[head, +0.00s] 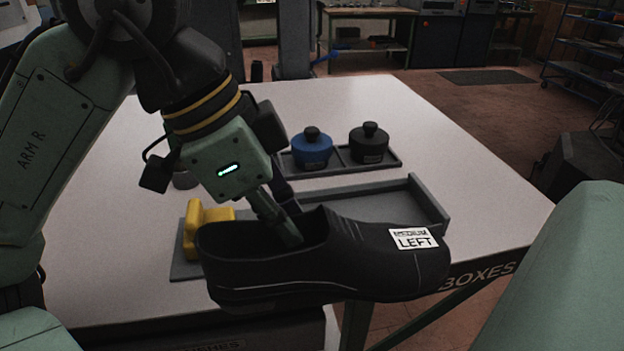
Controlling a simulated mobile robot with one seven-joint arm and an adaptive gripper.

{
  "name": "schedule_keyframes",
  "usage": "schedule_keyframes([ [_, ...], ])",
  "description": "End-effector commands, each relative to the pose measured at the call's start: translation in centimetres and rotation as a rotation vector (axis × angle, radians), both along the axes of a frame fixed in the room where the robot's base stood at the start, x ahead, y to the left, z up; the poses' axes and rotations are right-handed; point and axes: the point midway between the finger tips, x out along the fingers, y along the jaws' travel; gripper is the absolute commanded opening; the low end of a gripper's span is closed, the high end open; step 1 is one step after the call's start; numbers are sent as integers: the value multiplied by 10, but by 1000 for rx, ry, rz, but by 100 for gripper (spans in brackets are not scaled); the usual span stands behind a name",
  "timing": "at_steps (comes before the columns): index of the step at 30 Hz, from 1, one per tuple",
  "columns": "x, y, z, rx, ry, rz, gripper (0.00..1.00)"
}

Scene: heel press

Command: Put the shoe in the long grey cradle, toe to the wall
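The shoe (330,262) is a black clog with a white label reading LEFT near its toe. It is roughly level, heel to the left and toe to the right, over the table's front edge. My gripper (291,222) is shut on the shoe at its opening; one finger reaches inside, and the other is mostly hidden behind the side wall. The long grey cradle (400,198) lies behind the shoe, with a raised wall at its right end and a yellow block (197,222) at its left end. The shoe hides much of the cradle's floor.
A dark tray (342,167) behind the cradle holds a blue knobbed pot (312,147) and a black one (369,143). A small grey round thing (185,180) is partly hidden by my arm. The white table (470,190) is clear to the right.

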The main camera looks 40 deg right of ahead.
Motion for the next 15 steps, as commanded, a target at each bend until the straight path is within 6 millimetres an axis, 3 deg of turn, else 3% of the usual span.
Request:
schedule_keyframes([
  [15, 85, -96, -12, 0, 0, 3, 0],
])
